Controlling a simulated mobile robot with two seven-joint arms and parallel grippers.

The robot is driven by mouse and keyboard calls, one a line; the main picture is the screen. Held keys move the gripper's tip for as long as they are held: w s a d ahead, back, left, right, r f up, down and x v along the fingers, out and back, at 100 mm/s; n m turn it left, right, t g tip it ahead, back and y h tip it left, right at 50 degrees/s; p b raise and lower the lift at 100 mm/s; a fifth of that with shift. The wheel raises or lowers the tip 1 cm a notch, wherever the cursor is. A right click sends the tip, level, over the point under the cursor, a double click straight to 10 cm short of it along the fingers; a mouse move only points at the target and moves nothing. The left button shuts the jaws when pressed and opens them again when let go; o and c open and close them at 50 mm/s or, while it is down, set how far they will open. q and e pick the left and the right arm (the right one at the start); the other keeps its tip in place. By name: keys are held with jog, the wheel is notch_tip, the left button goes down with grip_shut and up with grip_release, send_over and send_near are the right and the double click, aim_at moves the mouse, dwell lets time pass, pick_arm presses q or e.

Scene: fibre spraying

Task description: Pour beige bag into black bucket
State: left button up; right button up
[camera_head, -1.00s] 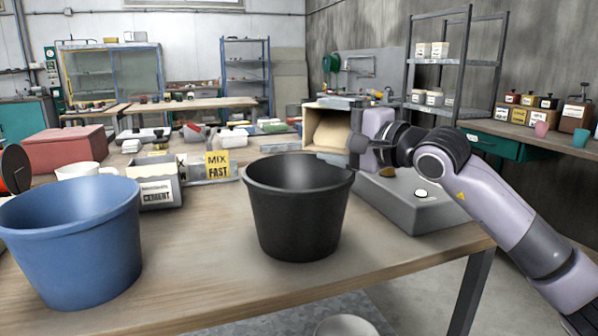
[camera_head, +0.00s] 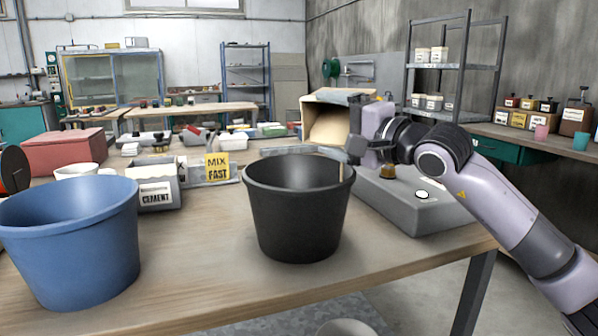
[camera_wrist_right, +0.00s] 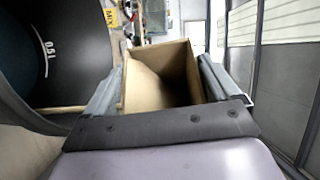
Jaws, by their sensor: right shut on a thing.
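The black bucket (camera_head: 298,215) stands upright on the wooden table in the middle of the head view. The beige bag (camera_head: 325,128) is box-shaped and open, and is held tilted above and behind the bucket's right rim. My right gripper (camera_head: 356,146) is shut on it. In the right wrist view the bag (camera_wrist_right: 160,80) sits between the two fingers, with beige material inside, and the bucket's dark inner wall (camera_wrist_right: 75,50) is at the left. A thin pale strip shows inside the bucket's right rim in the head view. The bucket's bottom is hidden. My left gripper is out of view.
A blue bucket (camera_head: 75,245) stands at the table's left front. Behind it are a cement box (camera_head: 156,195) and a MIX FAST sign (camera_head: 217,167). A grey scale-like box (camera_head: 410,205) lies right of the black bucket. The front table middle is clear.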

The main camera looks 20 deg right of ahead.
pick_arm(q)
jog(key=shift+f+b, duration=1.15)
pick_arm(e)
jog(key=shift+s+a+n+y, duration=0.25)
jog(key=shift+n+y, duration=0.05)
jog(key=shift+n, duration=0.7)
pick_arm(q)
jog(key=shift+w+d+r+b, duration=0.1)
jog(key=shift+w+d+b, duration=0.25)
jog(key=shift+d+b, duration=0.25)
pick_arm(e)
jog(key=shift+s+a+f+n+t, duration=0.1)
jog(key=shift+n+t, duration=0.3)
jog(key=shift+n, duration=0.2)
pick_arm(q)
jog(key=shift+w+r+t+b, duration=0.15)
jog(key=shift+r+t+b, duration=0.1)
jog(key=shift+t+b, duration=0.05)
pick_arm(e)
jog(key=shift+s+n+y, duration=0.1)
jog(key=shift+n+y, duration=0.2)
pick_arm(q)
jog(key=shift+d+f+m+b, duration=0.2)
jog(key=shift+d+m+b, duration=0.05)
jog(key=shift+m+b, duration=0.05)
pick_arm(e)
jog(key=shift+a+f+n, duration=0.1)
jog(key=shift+a+n, duration=0.05)
jog(key=shift+n, duration=0.25)
